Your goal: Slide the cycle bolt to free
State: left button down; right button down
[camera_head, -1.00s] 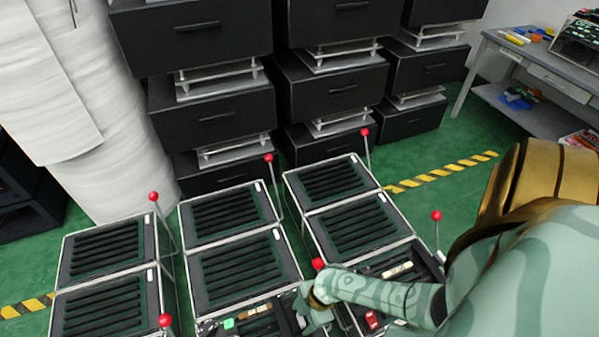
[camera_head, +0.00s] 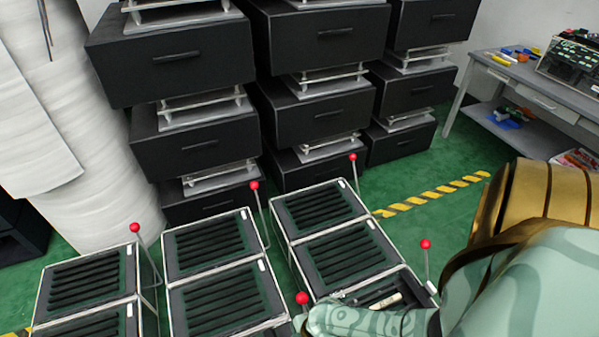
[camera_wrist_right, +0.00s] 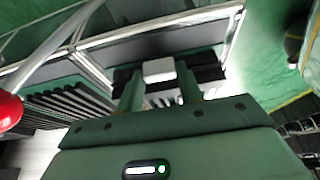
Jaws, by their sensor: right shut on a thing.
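My right gripper (camera_wrist_right: 159,82) shows in the right wrist view, with its two dark green fingers shut on a small white block (camera_wrist_right: 158,70). The block sits at the fixture's metal rim and may be the cycle bolt; its slot and travel are hidden by the fingers. In the head view my right forearm reaches in at the bottom right, and the gripper itself is out of sight there. A red-knobbed lever (camera_head: 302,298) stands just beside that forearm; a red knob (camera_wrist_right: 10,111) also shows at the left of the wrist view. My left gripper is in neither view.
Metal-framed trays with black slats (camera_head: 213,242) stand in rows, with several upright red-knobbed levers (camera_head: 254,186) beside them. Black drawer units (camera_head: 190,140) stand behind. A grey workbench (camera_head: 530,85) is at the right.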

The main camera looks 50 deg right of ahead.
jog(key=shift+s+d, duration=0.25)
jog(key=shift+d, duration=0.3)
jog(key=shift+s+d, duration=0.25)
jog(key=shift+d, duration=0.05)
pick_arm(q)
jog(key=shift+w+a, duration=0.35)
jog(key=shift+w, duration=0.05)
pick_arm(e)
jog(key=shift+s+d, duration=0.1)
jog(key=shift+d, duration=0.1)
jog(key=c, duration=0.9)
grip_release()
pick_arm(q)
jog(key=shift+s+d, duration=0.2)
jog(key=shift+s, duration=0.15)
